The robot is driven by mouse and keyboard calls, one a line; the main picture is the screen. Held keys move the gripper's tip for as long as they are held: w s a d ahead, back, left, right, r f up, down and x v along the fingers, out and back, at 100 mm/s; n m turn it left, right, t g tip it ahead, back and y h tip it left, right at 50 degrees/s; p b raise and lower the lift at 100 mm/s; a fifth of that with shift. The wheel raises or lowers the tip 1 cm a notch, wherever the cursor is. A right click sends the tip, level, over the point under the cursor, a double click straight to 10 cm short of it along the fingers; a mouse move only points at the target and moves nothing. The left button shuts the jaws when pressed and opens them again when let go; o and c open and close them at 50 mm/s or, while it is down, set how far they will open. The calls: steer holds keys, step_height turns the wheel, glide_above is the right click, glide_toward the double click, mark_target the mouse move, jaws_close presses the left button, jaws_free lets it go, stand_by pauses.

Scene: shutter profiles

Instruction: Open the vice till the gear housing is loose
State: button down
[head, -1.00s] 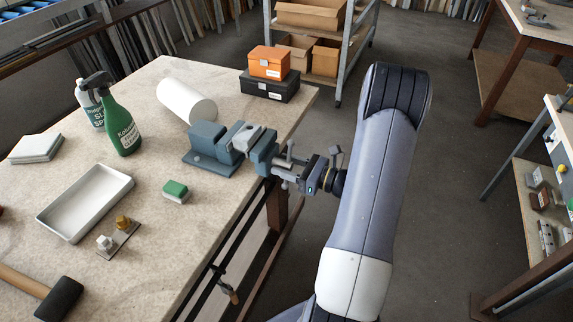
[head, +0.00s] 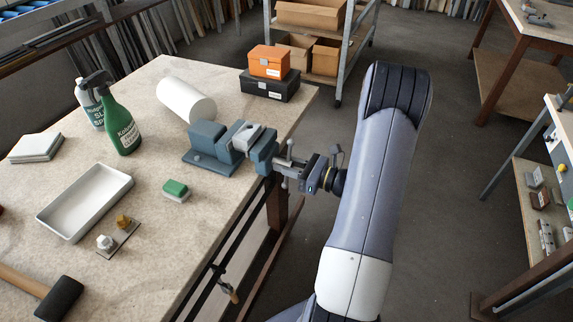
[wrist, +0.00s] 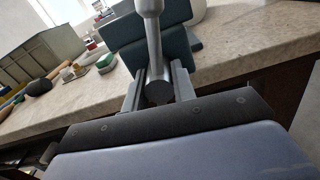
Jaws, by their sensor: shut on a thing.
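The blue-grey vice (head: 208,152) stands at the right edge of the bench, and its front jaw also shows in the wrist view (wrist: 122,32). The light grey gear housing (head: 246,138) sits between the vice jaws; whether it is touching both is too small to tell. My gripper (head: 300,170) is at the front of the vice, just past the bench edge. It is shut on the metal vice handle (head: 285,172), which also shows in the wrist view (wrist: 152,32) standing near upright between the fingers (wrist: 160,88).
The bench (head: 150,92) also bears a white roll (head: 187,101), a green spray bottle (head: 120,125), a white tray (head: 85,205), a green-topped block (head: 175,190) and a mallet (head: 58,298). Orange (head: 269,62) and black boxes (head: 270,86) stand behind the vice. Open floor lies right of my arm.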

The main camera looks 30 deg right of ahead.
steer(key=shift+f+n+b, duration=0.2)
steer(key=shift+n+b, duration=0.3)
steer(key=shift+b, duration=0.35)
steer(key=shift+r+n+b, duration=0.15)
steer(key=shift+n+b, duration=0.45)
steer(key=shift+b, duration=0.05)
steer(key=shift+r, duration=0.1)
steer(key=c, duration=1.2)
jaws_free()
steer(key=shift+o, duration=0.2)
steer(key=b+v, duration=0.1)
steer(key=v, duration=0.9)
steer(key=shift+s+d, duration=0.3)
